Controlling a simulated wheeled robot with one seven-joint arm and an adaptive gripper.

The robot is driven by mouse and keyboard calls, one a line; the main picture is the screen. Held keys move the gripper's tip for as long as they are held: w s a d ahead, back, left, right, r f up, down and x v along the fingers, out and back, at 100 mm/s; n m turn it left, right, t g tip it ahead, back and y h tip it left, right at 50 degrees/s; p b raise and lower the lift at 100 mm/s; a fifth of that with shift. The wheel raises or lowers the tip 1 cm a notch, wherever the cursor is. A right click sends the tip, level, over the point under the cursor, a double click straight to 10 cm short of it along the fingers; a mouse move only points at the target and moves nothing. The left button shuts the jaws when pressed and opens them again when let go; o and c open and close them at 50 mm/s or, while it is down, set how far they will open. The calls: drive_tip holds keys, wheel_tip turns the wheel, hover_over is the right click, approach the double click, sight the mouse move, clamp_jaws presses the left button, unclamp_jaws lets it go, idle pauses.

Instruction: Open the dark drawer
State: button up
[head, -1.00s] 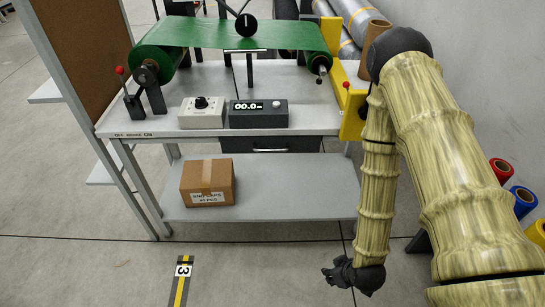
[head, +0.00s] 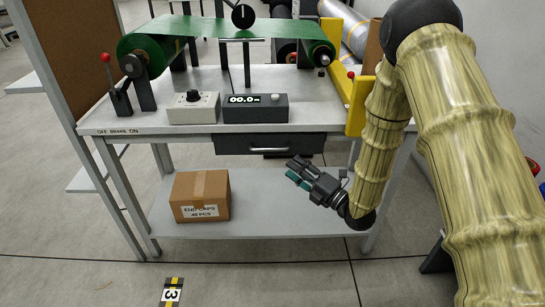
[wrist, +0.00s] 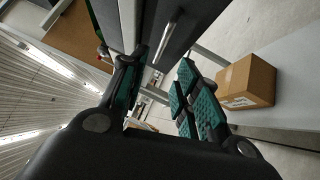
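The dark drawer (head: 240,144) is under the right part of the bench top and looks shut, with a pale bar handle (head: 268,149) across its front. In the wrist view the drawer (wrist: 196,22) is at the top, with its metal handle (wrist: 168,38) beyond the fingertips. My gripper (head: 294,171) is below and in front of the drawer's right part, apart from the handle. In the wrist view my gripper (wrist: 160,68) has its green-padded fingers spread, with nothing between them.
The bench top (head: 335,115) overhangs the drawer. A cardboard box (head: 200,197) stands on the lower shelf (head: 265,215), left of my gripper. A yellow bracket (head: 356,105) is at the bench's right end, near my arm.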

approach(263, 142)
drive_tip(key=x, duration=0.4)
drive_tip(key=shift+s+a+r, duration=0.15)
drive_tip(key=shift+s+a, duration=0.05)
drive_tip(key=shift+a, duration=0.4)
clamp_jaws()
